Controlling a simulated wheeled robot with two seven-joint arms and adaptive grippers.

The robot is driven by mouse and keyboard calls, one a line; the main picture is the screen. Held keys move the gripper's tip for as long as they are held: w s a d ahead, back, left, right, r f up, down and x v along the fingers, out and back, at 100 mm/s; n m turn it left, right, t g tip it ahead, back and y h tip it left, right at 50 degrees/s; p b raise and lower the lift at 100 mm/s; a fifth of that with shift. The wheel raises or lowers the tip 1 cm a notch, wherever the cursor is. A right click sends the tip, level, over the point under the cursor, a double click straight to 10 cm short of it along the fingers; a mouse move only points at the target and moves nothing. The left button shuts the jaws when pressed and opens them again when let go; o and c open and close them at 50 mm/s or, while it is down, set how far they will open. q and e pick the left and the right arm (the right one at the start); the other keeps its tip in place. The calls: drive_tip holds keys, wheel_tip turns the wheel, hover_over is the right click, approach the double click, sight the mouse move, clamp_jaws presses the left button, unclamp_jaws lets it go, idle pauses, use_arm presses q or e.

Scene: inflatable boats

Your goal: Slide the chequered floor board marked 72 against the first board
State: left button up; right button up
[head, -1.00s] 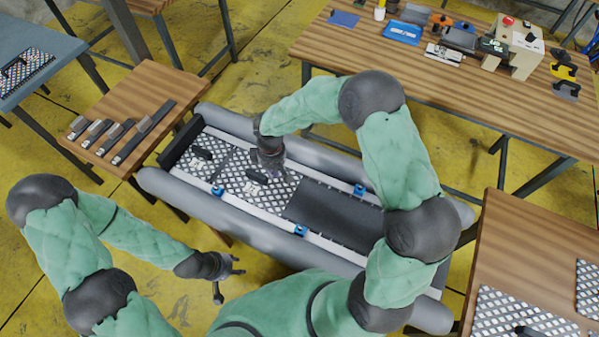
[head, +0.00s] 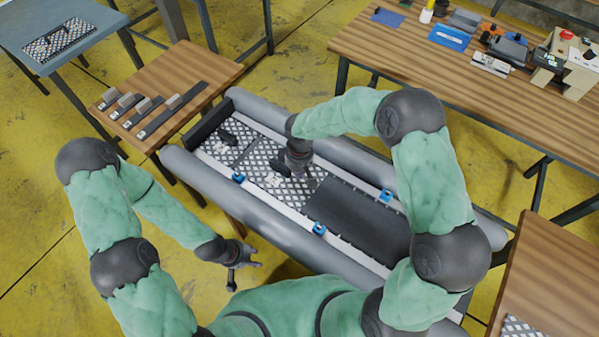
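The grey inflatable boat (head: 260,236) lies across the middle. The first chequered board (head: 217,147) with a black handle is at its left end. A second chequered board (head: 262,180) with a black handle lies to its right; I take it as board 72, but its number is too small to read. A thin dark line shows between the boards; I cannot tell if they touch. My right gripper (head: 300,173) is low over the second board's right part, right of the handle; its fingertips are unclear. My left gripper (head: 247,265) is open and empty, outside the boat's near tube.
A plain dark panel (head: 358,218) lies right of the second board. Blue clips (head: 319,228) sit along the side rails. A wooden stand (head: 192,70) with metal bars is at left. A bench (head: 395,58) with tools is behind. Another wooden table (head: 548,275) is at right.

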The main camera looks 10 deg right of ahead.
sight(299, 184)
drive_tip(key=shift+f+b, duration=1.2)
drive_tip(key=shift+f, duration=0.6)
drive_tip(key=shift+w+a, duration=0.2)
drive_tip(key=shift+a, duration=0.15)
drive_tip(key=shift+w+a+f, duration=0.15)
drive_tip(key=shift+w+a, duration=0.3)
drive_tip(key=shift+s+d+f, duration=0.15)
drive_tip(key=shift+s+d, duration=0.6)
drive_tip(key=shift+s, duration=0.25)
wheel_tip(299, 184, up, 10)
drive_tip(key=p, duration=0.7)
drive_tip(key=shift+w+f, duration=0.2)
drive_tip(key=shift+w, duration=0.2)
